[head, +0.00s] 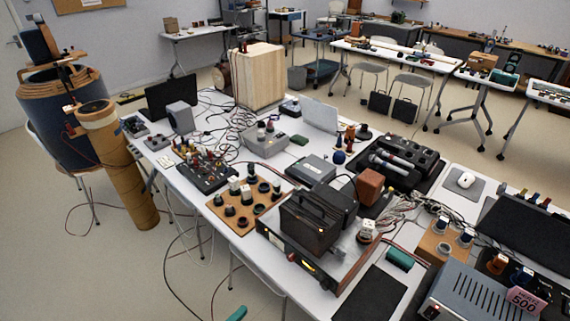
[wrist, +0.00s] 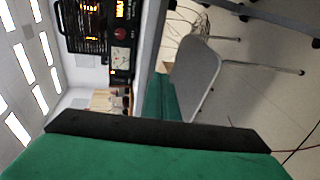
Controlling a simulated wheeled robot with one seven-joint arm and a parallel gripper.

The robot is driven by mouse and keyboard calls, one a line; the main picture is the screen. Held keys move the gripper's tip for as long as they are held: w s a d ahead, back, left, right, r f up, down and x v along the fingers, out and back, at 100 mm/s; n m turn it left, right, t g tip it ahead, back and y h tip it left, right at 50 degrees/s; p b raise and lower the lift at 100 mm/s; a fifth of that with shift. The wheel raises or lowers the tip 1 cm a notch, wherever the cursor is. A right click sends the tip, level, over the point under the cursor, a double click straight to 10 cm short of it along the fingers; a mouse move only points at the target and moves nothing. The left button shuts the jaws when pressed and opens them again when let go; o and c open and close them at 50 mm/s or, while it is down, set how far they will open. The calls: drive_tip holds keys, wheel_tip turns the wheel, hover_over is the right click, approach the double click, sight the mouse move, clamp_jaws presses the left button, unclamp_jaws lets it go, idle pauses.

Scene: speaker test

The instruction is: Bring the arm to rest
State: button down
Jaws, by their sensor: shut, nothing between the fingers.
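My gripper (wrist: 163,98) shows in the wrist view as green parts with a black edge, its fingers together and nothing seen between them. The large green and black part fills the bottom of that view. In the head view a small green tip (head: 238,313) shows at the bottom edge, in front of the table's near edge; it looks like part of my gripper. The rest of my arm is out of the head view. The gripper appears clear of the table and of the things on it.
The long white table (head: 213,205) is crowded with devices and cables. A dark box with a handle (head: 310,222) stands near its front edge. A brown cylinder (head: 120,165) leans at the left. The wrist view shows a grey chair (wrist: 225,80) and a lit meter panel (wrist: 121,58). Open floor lies at lower left.

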drive_tip(key=s+d+f+g+y, duration=0.2)
drive_tip(key=s+d+f+y, duration=0.2)
drive_tip(key=s+d+f, duration=0.4)
drive_tip(key=s+d+f+m+y, duration=0.15)
drive_tip(key=s+y, duration=0.25)
drive_tip(key=s, duration=0.4)
drive_tip(key=s+d+r+m+t, duration=0.2)
drive_tip(key=s+r+m, duration=0.3)
drive_tip(key=r, duration=0.7)
drive_tip(key=s+d+r+m+t, duration=0.2)
drive_tip(key=s+r+m, duration=0.3)
drive_tip(key=r, duration=0.6)
drive_tip(key=shift+s+d+r+t+y, duration=0.3)
drive_tip(key=shift+s+r, duration=0.05)
drive_tip(key=shift+s, duration=0.45)
